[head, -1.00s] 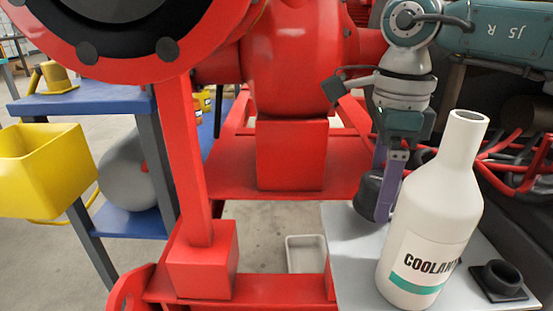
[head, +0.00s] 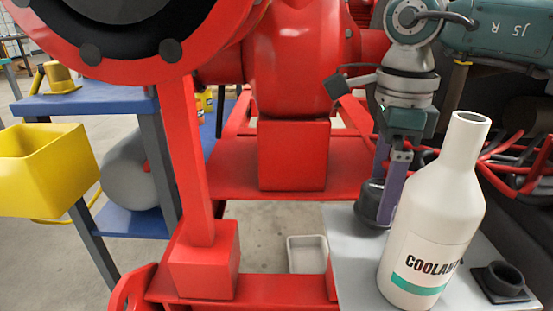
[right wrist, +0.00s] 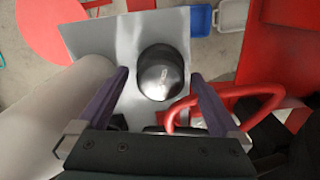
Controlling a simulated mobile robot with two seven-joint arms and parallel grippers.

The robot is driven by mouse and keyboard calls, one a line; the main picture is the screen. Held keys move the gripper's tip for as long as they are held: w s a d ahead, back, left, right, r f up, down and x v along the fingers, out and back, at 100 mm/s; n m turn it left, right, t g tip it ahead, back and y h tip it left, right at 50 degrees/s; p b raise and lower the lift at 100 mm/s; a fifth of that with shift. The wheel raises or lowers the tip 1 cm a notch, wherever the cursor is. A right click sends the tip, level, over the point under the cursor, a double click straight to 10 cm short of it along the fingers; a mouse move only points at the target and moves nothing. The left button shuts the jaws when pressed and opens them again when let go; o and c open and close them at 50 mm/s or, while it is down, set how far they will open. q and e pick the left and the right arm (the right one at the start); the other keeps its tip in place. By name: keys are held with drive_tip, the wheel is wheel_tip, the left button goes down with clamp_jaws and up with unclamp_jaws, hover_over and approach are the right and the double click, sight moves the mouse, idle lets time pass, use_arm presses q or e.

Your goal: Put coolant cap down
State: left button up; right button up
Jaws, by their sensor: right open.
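The coolant cap (head: 370,207), black and round, stands on the grey tabletop, left of the white coolant bottle (head: 432,215). The right wrist view shows the cap (right wrist: 162,72) from above, between two purple fingers with gaps on both sides. My right gripper (head: 383,205) is open around the cap, and its near finger hides part of it in the head view. The bottle stands upright with its mouth uncovered, and its side shows at the left of the right wrist view (right wrist: 60,110). My left gripper is not in view.
The grey tabletop (head: 352,275) also carries a black square-based ring (head: 500,281) right of the bottle. Red and dark hoses (head: 500,160) lie behind it. The large red pump (head: 290,70) and its frame stand to the left. A pale tray (head: 307,253) sits lower down.

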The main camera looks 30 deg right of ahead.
sight(382, 187)
wheel_tip(382, 187, up, 11)
drive_tip(key=p, duration=0.2)
drive_tip(key=shift+f, duration=0.15)
